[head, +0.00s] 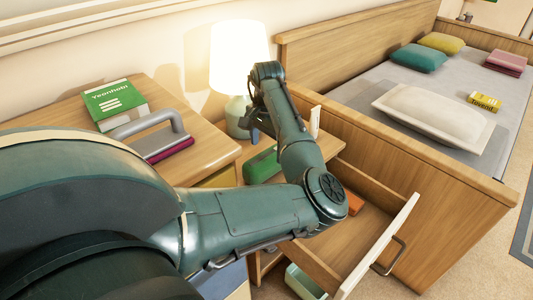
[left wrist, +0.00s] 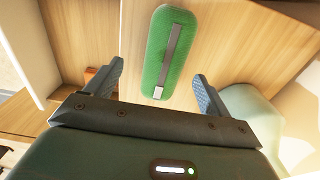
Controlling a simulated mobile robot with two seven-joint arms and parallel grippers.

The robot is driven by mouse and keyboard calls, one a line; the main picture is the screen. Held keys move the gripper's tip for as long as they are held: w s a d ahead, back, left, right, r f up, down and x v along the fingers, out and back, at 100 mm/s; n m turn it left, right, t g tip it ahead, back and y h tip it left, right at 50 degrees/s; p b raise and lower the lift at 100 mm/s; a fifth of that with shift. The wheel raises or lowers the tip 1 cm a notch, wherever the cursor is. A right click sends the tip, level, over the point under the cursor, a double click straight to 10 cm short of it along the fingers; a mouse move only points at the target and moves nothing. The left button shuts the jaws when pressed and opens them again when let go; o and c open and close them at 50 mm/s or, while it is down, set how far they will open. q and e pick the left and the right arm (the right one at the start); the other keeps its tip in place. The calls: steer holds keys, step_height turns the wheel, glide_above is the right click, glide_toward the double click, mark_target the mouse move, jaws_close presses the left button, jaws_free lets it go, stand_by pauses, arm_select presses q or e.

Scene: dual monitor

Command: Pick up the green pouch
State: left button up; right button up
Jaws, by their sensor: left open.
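The green pouch (head: 262,165) lies on the wooden nightstand top beside the lamp, partly covered by my left arm in the head view. In the left wrist view the green pouch (left wrist: 152,50) is a long rounded shape with a grey strip along it. My left gripper (head: 252,130) is above and near the pouch. In the left wrist view its two fingers (left wrist: 160,88) are spread apart, with the pouch ahead of the gap and nothing held. My right gripper is not in view.
A lit lamp (head: 238,62) stands close behind my left gripper. A drawer (head: 350,240) is open in front of the nightstand, with an orange item (head: 354,203) inside. A bed (head: 400,170) stands at right. A green book (head: 115,103) lies on the desk at left.

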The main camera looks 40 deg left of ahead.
mark_target(266, 155)
arm_select(q)
steer(key=shift+f, duration=0.8)
steer(key=f+b, duration=0.2)
steer(key=f, duration=0.1)
steer(key=f+b, duration=0.1)
steer(key=shift+w+a+f, duration=0.25)
steer(key=shift+a, duration=0.05)
steer(key=shift+f, duration=0.3)
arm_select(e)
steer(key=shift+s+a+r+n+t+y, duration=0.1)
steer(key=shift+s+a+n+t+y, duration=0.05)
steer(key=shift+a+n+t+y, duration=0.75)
arm_select(q)
steer(key=shift+c, duration=0.5)
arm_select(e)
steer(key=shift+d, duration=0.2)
arm_select(q)
steer(key=c, duration=1)
